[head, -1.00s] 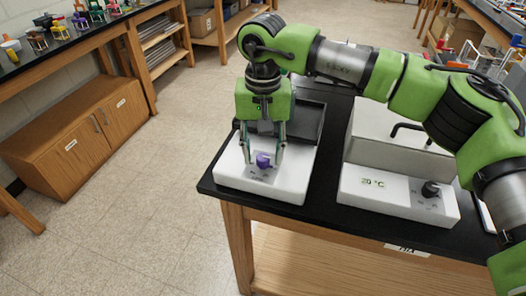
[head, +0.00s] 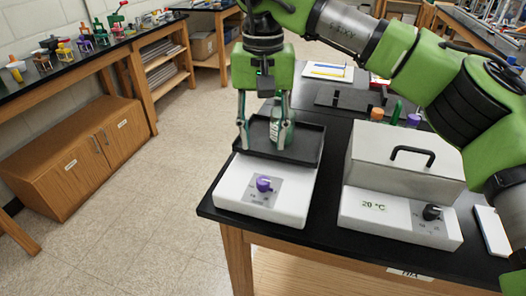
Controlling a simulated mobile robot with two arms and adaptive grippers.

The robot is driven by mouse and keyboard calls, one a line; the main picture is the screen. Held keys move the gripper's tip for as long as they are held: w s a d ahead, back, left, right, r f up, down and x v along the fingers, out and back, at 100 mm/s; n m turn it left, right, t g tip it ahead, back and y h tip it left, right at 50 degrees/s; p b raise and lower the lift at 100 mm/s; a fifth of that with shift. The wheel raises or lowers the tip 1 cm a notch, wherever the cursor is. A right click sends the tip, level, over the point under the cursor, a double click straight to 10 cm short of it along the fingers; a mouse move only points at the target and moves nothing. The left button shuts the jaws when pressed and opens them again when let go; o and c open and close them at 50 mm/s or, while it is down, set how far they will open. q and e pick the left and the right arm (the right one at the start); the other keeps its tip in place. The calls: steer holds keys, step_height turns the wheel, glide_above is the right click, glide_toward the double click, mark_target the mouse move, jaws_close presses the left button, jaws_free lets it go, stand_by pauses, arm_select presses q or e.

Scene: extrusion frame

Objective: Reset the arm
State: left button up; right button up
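My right gripper (head: 265,133) points down over the black tray (head: 303,147) of a white device at the left end of the black table. Whether the fingertips touch the tray cannot be told. A purple knob (head: 264,184) on the white device's (head: 232,189) front panel stands clear of the fingers. My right arm reaches in from the right edge of the picture. My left gripper is not in view.
A white water bath (head: 372,214) with a metal lid, black handle and "20 °C" display stands right of the device. Bottles with orange and purple caps (head: 377,114) stand behind it. Wooden cabinets and a bench (head: 60,75) line the left. The floor (head: 150,220) between is clear.

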steer(key=shift+r, duration=0.4)
